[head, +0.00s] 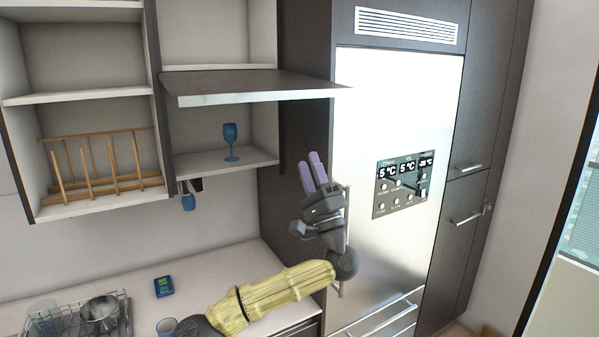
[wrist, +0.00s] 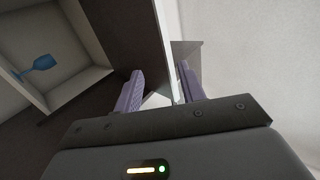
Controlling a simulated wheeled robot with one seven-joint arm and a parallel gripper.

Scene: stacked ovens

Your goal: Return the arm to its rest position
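My gripper (head: 312,172) is raised in front of the dark panel between the open wall cupboard and the steel fridge. Its two purple fingers point up and stand slightly apart, with nothing between them. In the wrist view my gripper (wrist: 160,88) shows the same gap between the fingers, with the cupboard's dark edge beyond. My arm, in a yellowish sleeve, reaches up from the bottom over the counter.
A blue goblet (head: 231,142) stands in the cupboard beneath a raised flap door (head: 250,84). A wooden plate rack (head: 98,165) is at left. A steel fridge (head: 400,110) is close on the right.

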